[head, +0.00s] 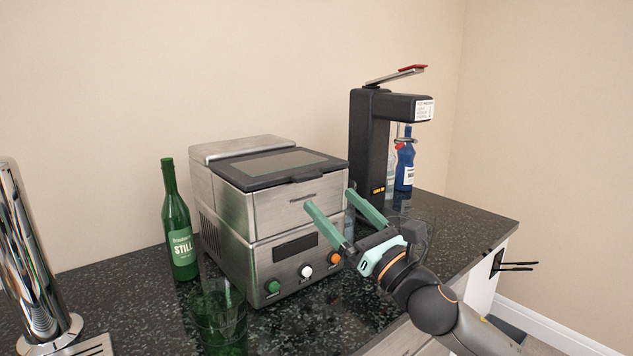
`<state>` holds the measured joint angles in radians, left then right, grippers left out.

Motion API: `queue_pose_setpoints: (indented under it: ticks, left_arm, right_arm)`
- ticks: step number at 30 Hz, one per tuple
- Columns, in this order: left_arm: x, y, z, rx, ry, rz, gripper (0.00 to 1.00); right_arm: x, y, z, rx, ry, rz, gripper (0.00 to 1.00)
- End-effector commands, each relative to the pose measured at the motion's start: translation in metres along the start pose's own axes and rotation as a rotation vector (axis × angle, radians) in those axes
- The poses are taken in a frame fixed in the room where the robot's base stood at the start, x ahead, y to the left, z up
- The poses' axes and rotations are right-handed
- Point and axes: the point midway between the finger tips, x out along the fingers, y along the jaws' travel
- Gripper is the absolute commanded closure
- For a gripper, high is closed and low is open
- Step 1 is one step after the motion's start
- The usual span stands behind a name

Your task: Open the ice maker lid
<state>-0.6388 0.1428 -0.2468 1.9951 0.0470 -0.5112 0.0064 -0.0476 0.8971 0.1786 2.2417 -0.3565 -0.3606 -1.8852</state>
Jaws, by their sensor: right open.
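The ice maker (232,215) is a silver metal box on the dark counter, in the middle of the head view. Its lid (282,166) is black-framed with a tinted window and lies closed on top, with a front lip at its near edge. Green, white and orange knobs line the lower front. My right gripper (328,199) has green fingers and is open and empty. Its fingertips are in front of the upper front face, below the lid's front edge; I cannot tell whether they touch it. My left gripper is not in view.
A green bottle (179,225) stands left of the ice maker and a green glass (219,318) in front. A chrome tap (28,262) is at far left. A black dispenser (369,140) and blue bottle (405,160) stand behind right. The counter (466,222) is clear at right.

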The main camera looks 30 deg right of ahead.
Motion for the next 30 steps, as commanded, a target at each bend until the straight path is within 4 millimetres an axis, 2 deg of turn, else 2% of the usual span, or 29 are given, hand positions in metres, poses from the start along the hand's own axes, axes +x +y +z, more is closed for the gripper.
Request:
queue_pose_setpoints:
  ticks: [9, 15, 29, 30]
  left_arm:
    - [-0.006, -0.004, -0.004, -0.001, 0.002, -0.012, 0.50]
    - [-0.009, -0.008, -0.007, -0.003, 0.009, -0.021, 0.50]
    - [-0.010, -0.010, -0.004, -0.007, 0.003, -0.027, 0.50]
    - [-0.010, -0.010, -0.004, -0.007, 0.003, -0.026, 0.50]
  right_arm:
    - [0.039, 0.000, 0.003, 0.000, -0.002, -0.001, 0.00]
    - [0.056, -0.001, 0.001, 0.001, -0.001, -0.002, 0.00]
    - [0.063, 0.000, 0.000, -0.001, 0.001, -0.001, 0.00]
    - [0.063, 0.000, 0.000, -0.001, 0.001, -0.001, 0.05]
